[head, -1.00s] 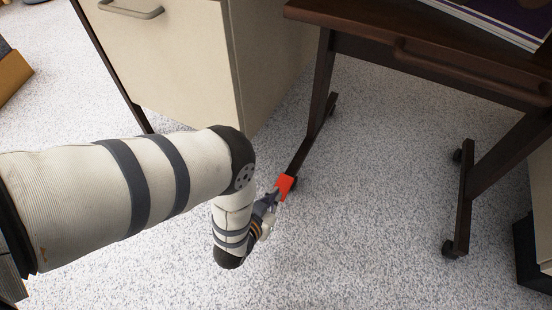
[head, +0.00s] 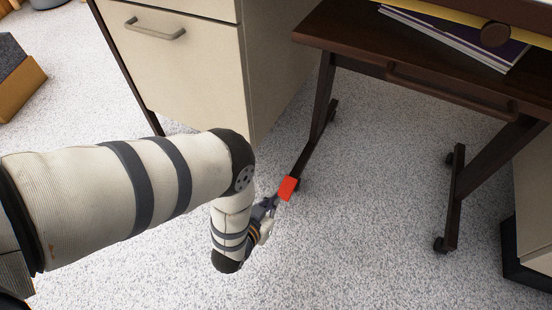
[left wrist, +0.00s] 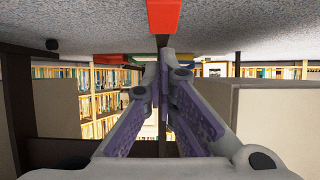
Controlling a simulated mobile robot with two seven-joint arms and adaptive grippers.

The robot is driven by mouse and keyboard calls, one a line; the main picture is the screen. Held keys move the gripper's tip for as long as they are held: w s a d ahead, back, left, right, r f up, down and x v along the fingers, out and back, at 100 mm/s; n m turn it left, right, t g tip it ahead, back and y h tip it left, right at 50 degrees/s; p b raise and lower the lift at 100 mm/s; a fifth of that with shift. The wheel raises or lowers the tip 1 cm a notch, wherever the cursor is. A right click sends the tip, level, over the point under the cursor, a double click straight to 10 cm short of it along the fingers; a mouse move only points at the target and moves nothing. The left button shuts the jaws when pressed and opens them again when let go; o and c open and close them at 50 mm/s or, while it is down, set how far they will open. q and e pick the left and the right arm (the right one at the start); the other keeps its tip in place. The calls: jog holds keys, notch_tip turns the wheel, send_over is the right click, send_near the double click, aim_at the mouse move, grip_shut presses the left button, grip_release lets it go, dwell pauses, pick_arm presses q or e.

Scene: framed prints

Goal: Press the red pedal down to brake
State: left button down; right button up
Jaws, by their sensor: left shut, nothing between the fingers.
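The red pedal (head: 288,188) sits at the lower end of a dark table leg, close to the floor. My left gripper (head: 274,202) reaches down to it from the left, with its fingertips right beside the pedal's near-left edge. In the left wrist view the red pedal (left wrist: 163,16) is at the top centre, just beyond the tips of my left gripper (left wrist: 166,54). The fingers are shut and hold nothing. I cannot tell whether the tips touch the pedal. My right gripper is not in view.
A dark wooden table (head: 420,75) on castered legs stands at the right, with books (head: 460,32) on it. A beige drawer cabinet (head: 180,65) stands behind my left arm. Speckled floor (head: 380,200) is clear right of the pedal.

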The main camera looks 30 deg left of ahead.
pick_arm(q)
jog(key=s+p, duration=0.1)
jog(key=s, duration=0.5)
jog(key=shift+s+d+f, duration=0.15)
jog(key=shift+s+d, duration=0.05)
jog(key=shift+d, duration=0.05)
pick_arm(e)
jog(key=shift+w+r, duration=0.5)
